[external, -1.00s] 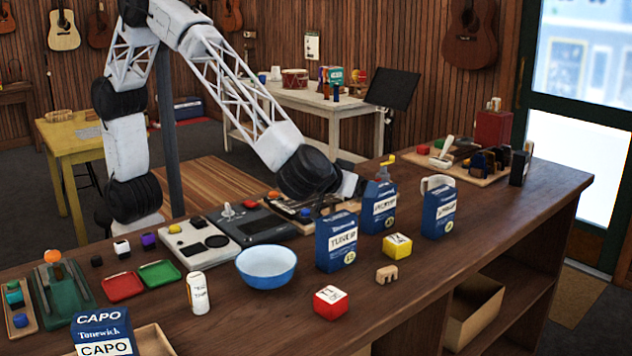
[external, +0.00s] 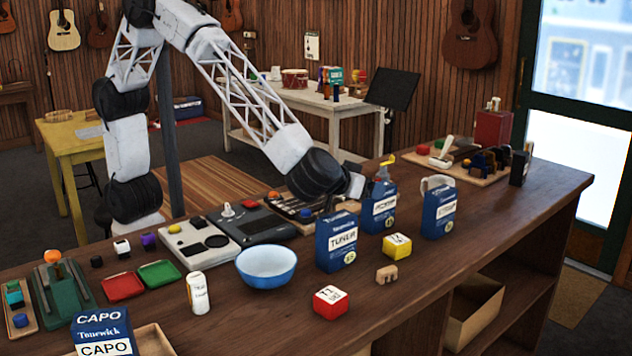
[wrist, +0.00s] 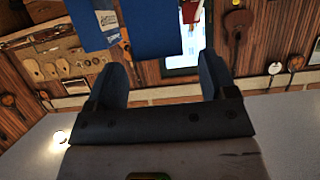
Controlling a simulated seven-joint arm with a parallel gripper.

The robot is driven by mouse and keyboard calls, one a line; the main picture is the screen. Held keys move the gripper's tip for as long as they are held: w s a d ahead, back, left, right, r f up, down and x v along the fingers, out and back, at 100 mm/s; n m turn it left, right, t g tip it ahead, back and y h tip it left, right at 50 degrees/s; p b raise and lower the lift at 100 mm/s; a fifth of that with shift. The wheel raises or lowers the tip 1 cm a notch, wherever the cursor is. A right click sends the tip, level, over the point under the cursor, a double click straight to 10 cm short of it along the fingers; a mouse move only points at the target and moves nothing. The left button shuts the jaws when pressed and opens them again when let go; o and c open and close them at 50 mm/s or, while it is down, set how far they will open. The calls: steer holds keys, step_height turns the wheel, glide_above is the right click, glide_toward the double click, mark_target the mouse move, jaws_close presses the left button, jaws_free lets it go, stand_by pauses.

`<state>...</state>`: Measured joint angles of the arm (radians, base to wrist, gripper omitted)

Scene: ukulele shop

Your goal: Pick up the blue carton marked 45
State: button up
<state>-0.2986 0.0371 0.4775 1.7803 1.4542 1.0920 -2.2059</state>
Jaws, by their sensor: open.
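Three similar blue cartons stand upright on the counter: a front one lettered TUNER (external: 337,241), a middle one (external: 379,209) and a right one (external: 438,211). Each has a small round badge low on its front, but I cannot read which says 45. Another blue carton, lettered CAPO (external: 103,334), is at the front left. My gripper (external: 354,186) is just left of the middle carton's top, its fingers not clearly visible there. In the wrist view the gripper (wrist: 161,60) is open and empty, with parts of two blue cartons beyond the fingers.
A blue bowl (external: 267,267), white can (external: 198,292), red block (external: 330,301), yellow block (external: 397,245) and small wooden piece (external: 386,274) stand near the cartons. A yellow-topped bottle (external: 384,172) is behind the middle carton.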

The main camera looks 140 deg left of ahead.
mark_target(379, 207)
steer(key=shift+x, duration=2.5)
steer(key=shift+c, duration=0.4)
steer(key=c, duration=1.2)
